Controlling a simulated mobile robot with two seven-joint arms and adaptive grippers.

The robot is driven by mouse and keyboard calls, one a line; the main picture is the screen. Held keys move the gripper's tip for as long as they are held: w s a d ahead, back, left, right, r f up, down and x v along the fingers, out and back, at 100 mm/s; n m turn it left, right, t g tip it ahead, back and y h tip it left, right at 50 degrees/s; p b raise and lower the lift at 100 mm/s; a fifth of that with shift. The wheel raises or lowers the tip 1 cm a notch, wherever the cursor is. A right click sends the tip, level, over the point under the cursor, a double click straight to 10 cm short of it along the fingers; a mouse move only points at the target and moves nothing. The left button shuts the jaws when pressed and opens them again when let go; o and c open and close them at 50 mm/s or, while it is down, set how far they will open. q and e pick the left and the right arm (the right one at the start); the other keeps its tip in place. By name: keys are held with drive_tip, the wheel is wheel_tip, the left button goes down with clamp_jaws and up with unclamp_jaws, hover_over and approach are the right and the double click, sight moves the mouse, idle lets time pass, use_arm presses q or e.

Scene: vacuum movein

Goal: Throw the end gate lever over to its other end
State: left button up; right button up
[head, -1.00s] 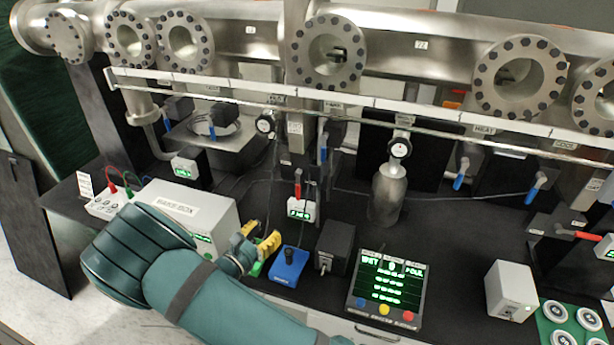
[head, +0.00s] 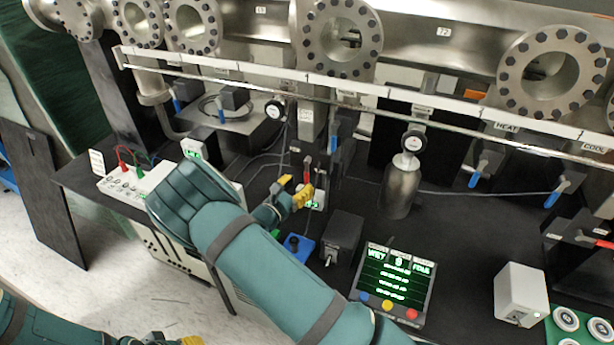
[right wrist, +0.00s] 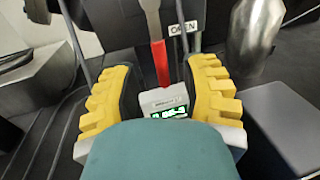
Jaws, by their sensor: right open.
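A lever with a red grip (right wrist: 161,63) hangs down in the middle of the right wrist view, next to an OPEN tag (right wrist: 184,27). It appears to be the end gate lever; its own name tag is not readable. In the head view the red grip (head: 307,165) is small, just above my right gripper (head: 296,189). In the right wrist view the yellow fingers of my right gripper (right wrist: 160,82) are apart, one on each side of the red grip, with nothing held. Whether they touch it cannot be told. My left gripper (head: 188,341) shows only partly at the bottom edge.
A small white box with a green display (right wrist: 165,100) sits just below the red grip. A dark box (head: 342,240), a blue joystick box (head: 297,246) and a display panel (head: 394,279) stand on the bench. A metal bottle (head: 401,188) stands to the right. A rail (head: 370,91) crosses above.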

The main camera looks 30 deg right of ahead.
sight(307, 177)
drive_tip(key=shift+x, duration=2.25)
clamp_jaws()
